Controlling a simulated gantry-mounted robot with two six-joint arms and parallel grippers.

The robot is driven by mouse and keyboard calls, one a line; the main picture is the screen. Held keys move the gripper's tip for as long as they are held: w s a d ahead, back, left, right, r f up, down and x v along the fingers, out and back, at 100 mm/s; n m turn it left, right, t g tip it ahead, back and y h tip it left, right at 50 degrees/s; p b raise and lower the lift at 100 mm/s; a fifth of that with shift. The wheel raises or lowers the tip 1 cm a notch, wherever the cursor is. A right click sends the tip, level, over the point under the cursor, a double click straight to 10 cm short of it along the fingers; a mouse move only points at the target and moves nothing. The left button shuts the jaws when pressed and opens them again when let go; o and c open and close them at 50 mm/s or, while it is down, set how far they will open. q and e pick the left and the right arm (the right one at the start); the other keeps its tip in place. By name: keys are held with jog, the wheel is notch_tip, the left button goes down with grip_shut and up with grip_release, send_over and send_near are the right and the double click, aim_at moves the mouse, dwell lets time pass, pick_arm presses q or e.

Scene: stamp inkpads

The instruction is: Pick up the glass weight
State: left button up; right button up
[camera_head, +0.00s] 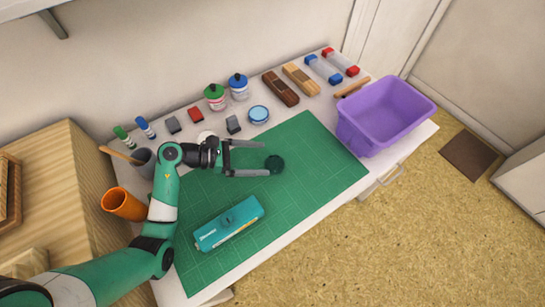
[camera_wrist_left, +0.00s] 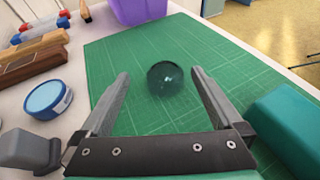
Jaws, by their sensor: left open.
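The glass weight is a dark, round, see-through dome (camera_head: 274,164) on the green cutting mat (camera_head: 318,160). It also shows in the left wrist view (camera_wrist_left: 168,78), ahead of the jaws and roughly centred between them. My left gripper (camera_head: 266,158) is open and empty, low over the mat, with its fingertips reaching toward the weight. In the left wrist view one finger is on each side, and clear gaps show between the fingers and the weight. My right gripper is in neither view.
A teal box-shaped tool (camera_head: 228,223) lies on the mat near the front. A blue round tin (camera_head: 259,115) and a grey stamp (camera_head: 233,125) stand behind the gripper. A purple bin (camera_head: 385,115) stands at the right. Bottles and wooden blocks line the wall. The mat's right part is clear.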

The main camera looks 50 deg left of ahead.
aim_at(267, 163)
pick_arm(q)
jog(key=shift+s+a+f+g, duration=0.15)
jog(key=shift+s+f, duration=0.1)
jog(key=shift+f, duration=0.15)
jog(key=shift+s+f+g, duration=0.15)
jog(key=shift+s+f, duration=0.1)
jog(key=shift+f, duration=0.15)
jog(key=b+x, duration=0.2)
jog(key=x, duration=0.2)
jog(key=shift+w+d+f, duration=0.1)
jog(key=shift+w+d, duration=0.15)
jog(key=shift+d, duration=0.1)
jog(key=shift+w+d, duration=0.25)
jog(key=shift+w, duration=0.15)
jog(key=c, duration=1.5)
